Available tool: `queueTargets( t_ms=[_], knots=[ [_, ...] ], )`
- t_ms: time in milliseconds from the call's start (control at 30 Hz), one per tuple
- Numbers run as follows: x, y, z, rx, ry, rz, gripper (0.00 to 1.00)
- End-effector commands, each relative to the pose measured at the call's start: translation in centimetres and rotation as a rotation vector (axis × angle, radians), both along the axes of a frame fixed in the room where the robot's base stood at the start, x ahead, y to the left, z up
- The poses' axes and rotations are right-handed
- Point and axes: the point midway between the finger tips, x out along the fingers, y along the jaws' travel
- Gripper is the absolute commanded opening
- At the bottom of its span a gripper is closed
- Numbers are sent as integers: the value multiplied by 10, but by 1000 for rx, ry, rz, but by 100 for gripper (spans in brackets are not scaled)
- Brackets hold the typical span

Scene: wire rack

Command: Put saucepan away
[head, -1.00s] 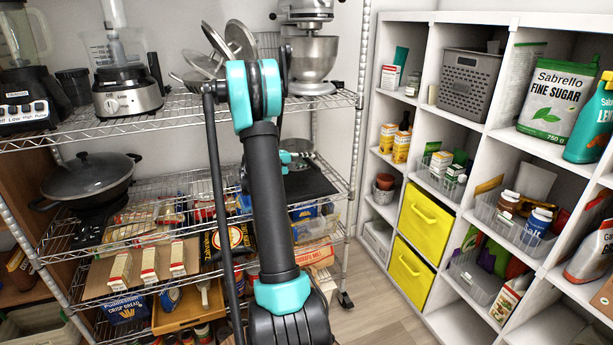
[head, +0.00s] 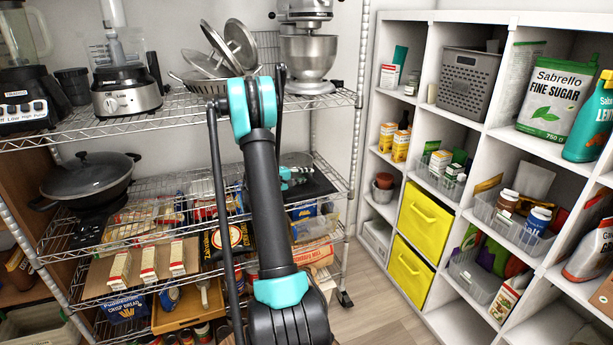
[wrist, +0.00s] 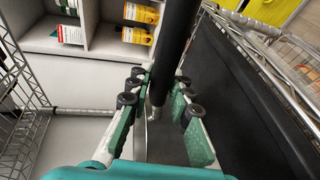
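The saucepan (head: 298,160) shows as a small grey round shape at the right of the middle wire shelf, partly hidden behind my arm. In the wrist view its dark handle (wrist: 172,45) runs down between the two green fingers. My gripper (wrist: 160,85) has its fingertips close against both sides of the handle and appears shut on it. In the head view my gripper (head: 288,178) is small beside the pan, over a dark mat (head: 312,185). Whether the pan touches the mat cannot be told.
The wire rack (head: 130,122) stands ahead, with a black wok (head: 88,178) on the left of that shelf. Pot lids (head: 238,45) and a stand mixer (head: 308,55) are above. Food packets fill the shelf's middle. A white cubby unit (head: 425,110) stands at right.

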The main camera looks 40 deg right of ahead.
Motion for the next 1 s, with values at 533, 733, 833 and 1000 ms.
queueTargets(
  t_ms=[533, 733, 833, 1000],
  knots=[
    [0, 5, 2, 0, 0, 1, 41],
    [-1, 35, 8, 0, 1, 3, 41],
    [-2, 56, 12, 0, 0, 4, 41],
    [-3, 88, 19, 0, 0, 3, 41]
  ],
)
